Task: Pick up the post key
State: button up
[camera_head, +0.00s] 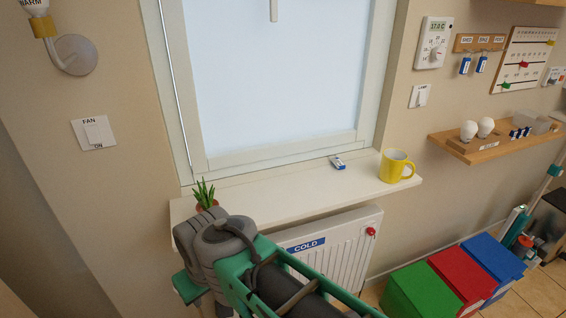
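A small key with a blue and white tag (338,163) lies on the white windowsill (290,193), left of the yellow mug. Its lettering is too small to read, so I cannot confirm that it is the post key. On the wall at the upper right, a wooden key rack (481,43) has three labels. Two blue-tagged keys (465,65) hang under the left and middle labels, and no key shows under the right label, which seems to read POST. My green and grey arm crosses the bottom centre, and my gripper is not visible.
A yellow mug (396,167) stands on the sill's right end and a potted plant (205,195) on its left, close to my arm. A radiator (345,245) is below. A wooden shelf (490,148) and coloured boxes (425,290) are at the right.

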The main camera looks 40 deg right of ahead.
aim_at(337, 162)
jog(key=u, duration=1)
jog(key=k, duration=1.15)
jog(key=z, duration=1.15)
jog(key=i, duration=1)
